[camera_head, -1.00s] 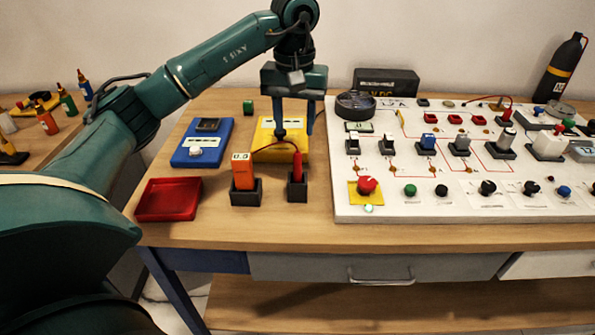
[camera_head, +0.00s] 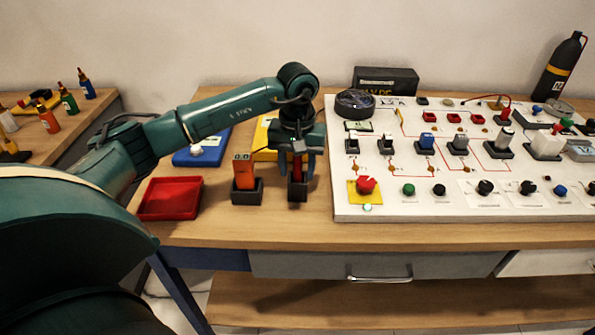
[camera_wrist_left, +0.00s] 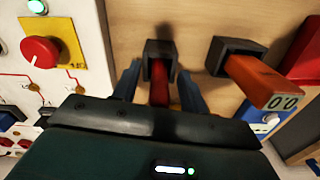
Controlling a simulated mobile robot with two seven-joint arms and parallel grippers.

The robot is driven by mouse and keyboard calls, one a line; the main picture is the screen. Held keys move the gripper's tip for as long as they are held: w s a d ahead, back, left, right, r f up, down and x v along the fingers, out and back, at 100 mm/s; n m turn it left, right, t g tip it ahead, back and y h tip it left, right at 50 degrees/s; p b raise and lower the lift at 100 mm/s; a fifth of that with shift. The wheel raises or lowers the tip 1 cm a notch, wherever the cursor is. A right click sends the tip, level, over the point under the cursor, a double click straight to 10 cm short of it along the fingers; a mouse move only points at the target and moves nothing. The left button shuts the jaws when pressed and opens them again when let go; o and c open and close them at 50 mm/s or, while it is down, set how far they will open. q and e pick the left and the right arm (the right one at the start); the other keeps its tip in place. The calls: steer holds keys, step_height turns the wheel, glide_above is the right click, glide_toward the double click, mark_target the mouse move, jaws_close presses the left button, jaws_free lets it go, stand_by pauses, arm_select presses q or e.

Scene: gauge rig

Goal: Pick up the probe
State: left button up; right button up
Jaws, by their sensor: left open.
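The red probe (camera_head: 297,189) stands in a small black holder (camera_head: 298,197) near the front of the table. My left gripper (camera_head: 298,172) is directly over it, pointing down, and hides its upper part. In the left wrist view the probe (camera_wrist_left: 159,84) shows between the two open fingers of the gripper (camera_wrist_left: 160,82), with its black holder (camera_wrist_left: 158,47) beyond. The fingers are spread, one on each side of the probe; I cannot tell whether either touches it. My right gripper is not in view.
An orange meter (camera_head: 244,173) stands in a holder just left of the probe. A red tray (camera_head: 170,199), a blue box (camera_head: 190,157) and a partly hidden yellow box (camera_head: 263,152) are nearby. A white panel (camera_head: 465,207) with knobs and switches fills the right.

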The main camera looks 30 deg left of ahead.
arm_select(q)
jaws_close()
stand_by(0.3)
steer(key=shift+r, duration=0.15)
